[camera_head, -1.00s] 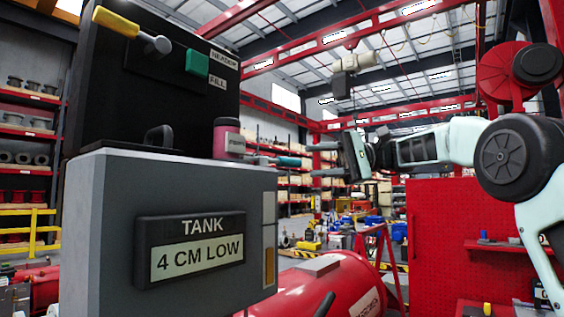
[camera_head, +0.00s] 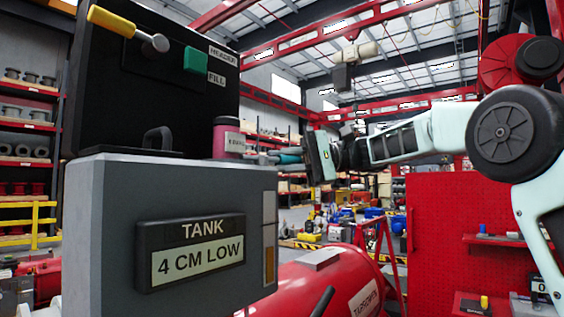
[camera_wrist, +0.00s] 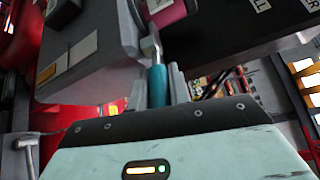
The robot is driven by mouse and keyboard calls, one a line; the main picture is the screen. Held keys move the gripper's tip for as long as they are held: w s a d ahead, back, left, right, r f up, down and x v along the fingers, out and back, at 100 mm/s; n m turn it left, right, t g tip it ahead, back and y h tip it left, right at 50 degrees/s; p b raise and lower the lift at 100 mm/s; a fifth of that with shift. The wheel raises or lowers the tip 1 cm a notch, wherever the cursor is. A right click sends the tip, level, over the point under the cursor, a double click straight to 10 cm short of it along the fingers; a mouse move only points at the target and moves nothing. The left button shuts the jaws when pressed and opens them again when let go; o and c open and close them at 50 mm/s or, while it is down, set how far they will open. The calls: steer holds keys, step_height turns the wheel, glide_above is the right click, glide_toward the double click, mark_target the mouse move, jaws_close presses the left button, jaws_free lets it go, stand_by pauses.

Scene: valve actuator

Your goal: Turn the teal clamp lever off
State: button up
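The teal clamp lever (camera_wrist: 158,86) lies between the two fingers of my gripper (camera_wrist: 160,80) in the wrist view, its metal neck leading up to the pink cylinder (camera_wrist: 168,12). In the head view the lever (camera_head: 289,157) sticks out to the right of the pink cylinder (camera_head: 229,138), and my gripper reaches it from the right. The fingers lie along both sides of the lever. I cannot tell whether they touch it or leave a small gap.
A grey tank box (camera_head: 110,225) with a "TANK 4 CM LOW" sign (camera_head: 191,250) stands below. The black panel (camera_head: 150,90) above it carries a yellow-handled lever (camera_head: 113,20) and a green block (camera_head: 197,62). A red tank (camera_head: 335,285) and red pegboard (camera_head: 460,215) stand to the right.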

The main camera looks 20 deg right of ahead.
jaws_close()
steer(key=shift+f+b, duration=0.1)
steer(key=shift+b, duration=0.2)
steer(key=t+b, duration=0.1)
steer(key=m+t+b, duration=0.1)
steer(key=s+m+t+b, duration=0.1)
steer(key=b, duration=0.1)
steer(key=shift+d+f, duration=0.2)
steer(key=shift+f, duration=0.05)
steer(key=m+t+b, duration=0.1)
steer(key=t+h+b, duration=0.1)
steer(key=s+m+t+b, duration=0.1)
steer(key=shift+s+d+r+m+t+h, duration=0.1)
steer(key=shift+r+m+t+h, duration=0.2)
steer(key=shift+t+h, duration=0.1)
steer(key=o, duration=0.8)
jaws_free()
